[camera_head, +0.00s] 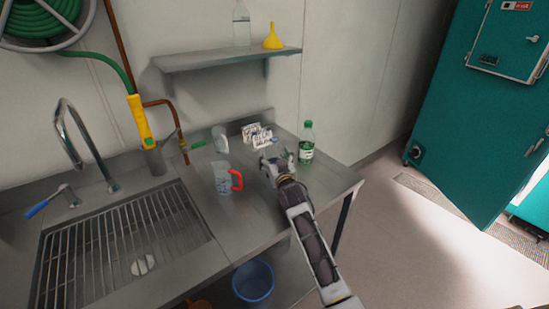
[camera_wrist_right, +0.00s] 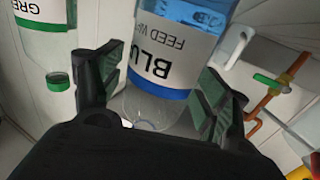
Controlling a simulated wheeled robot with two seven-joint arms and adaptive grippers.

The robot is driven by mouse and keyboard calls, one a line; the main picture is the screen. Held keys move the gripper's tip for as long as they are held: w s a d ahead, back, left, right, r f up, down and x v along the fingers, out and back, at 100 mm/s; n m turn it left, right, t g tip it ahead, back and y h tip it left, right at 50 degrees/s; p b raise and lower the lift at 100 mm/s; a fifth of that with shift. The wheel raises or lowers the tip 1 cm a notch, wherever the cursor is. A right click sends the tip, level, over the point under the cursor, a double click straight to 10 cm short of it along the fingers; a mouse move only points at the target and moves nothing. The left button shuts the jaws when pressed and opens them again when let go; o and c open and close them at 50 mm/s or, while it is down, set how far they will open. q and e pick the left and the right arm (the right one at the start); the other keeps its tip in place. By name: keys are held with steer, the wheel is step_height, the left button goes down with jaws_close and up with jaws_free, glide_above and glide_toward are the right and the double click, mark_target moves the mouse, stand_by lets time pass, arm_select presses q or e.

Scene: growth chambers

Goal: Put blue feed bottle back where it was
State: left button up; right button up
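The blue feed bottle (camera_wrist_right: 175,45) shows upside down in the right wrist view, with a white BLUE FEED label and blue liquid. It stands between the two fingers of my right gripper (camera_wrist_right: 158,90), which lie close along its sides; I cannot tell whether both press on it. In the head view my right gripper (camera_head: 273,163) is over the right part of the counter and hides most of the bottle. I cannot tell whether the bottle touches the counter. My left gripper is not in view.
A green-capped bottle (camera_head: 306,143) stands close right of my gripper. A jug with a red handle (camera_head: 222,178) and white cards (camera_head: 257,134) are nearby on the counter (camera_head: 215,228). The wall shelf (camera_head: 225,60) holds a clear bottle (camera_head: 241,24) and a yellow funnel (camera_head: 273,39).

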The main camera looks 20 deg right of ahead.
steer(key=shift+r, duration=0.15)
steer(key=shift+s+a, duration=0.15)
steer(key=shift+s, duration=2.85)
steer(key=shift+s+a, duration=0.1)
steer(key=shift+s, duration=2.9)
